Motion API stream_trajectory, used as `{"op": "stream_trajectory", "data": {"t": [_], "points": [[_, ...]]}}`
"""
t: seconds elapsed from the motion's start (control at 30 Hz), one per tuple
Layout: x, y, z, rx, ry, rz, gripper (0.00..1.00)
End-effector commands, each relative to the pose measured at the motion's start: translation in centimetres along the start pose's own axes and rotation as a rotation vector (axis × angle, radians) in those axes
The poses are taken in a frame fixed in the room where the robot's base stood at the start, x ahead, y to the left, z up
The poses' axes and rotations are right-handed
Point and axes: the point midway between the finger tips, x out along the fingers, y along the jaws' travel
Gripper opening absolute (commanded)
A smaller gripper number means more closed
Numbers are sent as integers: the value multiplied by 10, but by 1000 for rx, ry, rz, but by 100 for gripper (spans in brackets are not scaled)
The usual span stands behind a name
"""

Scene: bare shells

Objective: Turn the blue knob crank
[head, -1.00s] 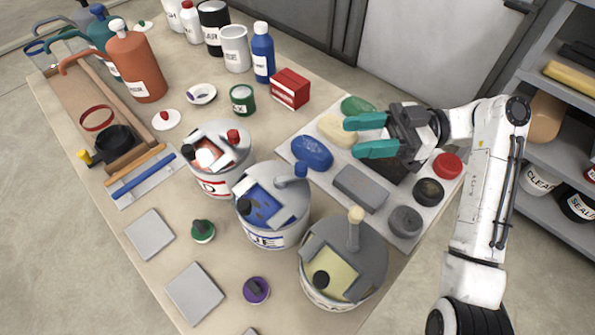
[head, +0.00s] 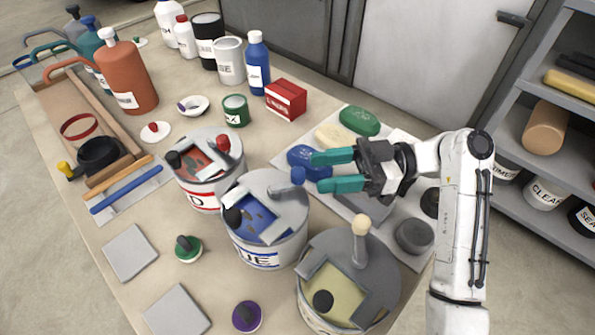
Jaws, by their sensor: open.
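The blue paint can (head: 262,247) stands on the table between the red-labelled can and a can with a cream knob. Its grey lid has a window showing blue paint, a black knob (head: 233,216) at the left and a crank with an upright blue knob (head: 298,175) at the upper right. My gripper (head: 317,172) reaches in from the right with its teal fingers open, pointing left. In the picture the fingertips are just right of the blue knob. I cannot tell whether they touch it; nothing shows between them.
The red-labelled can (head: 207,189) stands close on the left and the cream-knobbed can (head: 345,280) close at the lower right. A blue oval block (head: 300,155) lies behind my fingers on a pale mat. A red box (head: 286,99) stands farther back.

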Motion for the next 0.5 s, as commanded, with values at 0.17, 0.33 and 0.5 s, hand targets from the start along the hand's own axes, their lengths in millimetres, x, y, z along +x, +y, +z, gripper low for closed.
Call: {"op": "stream_trajectory", "data": {"t": [0.17, 0.33, 0.5], "points": [[32, -1, -1, 0, 0, -3, 50], [50, 0, 0, 0, -1, -1, 50], [57, 0, 0, 0, 0, 1, 50]]}}
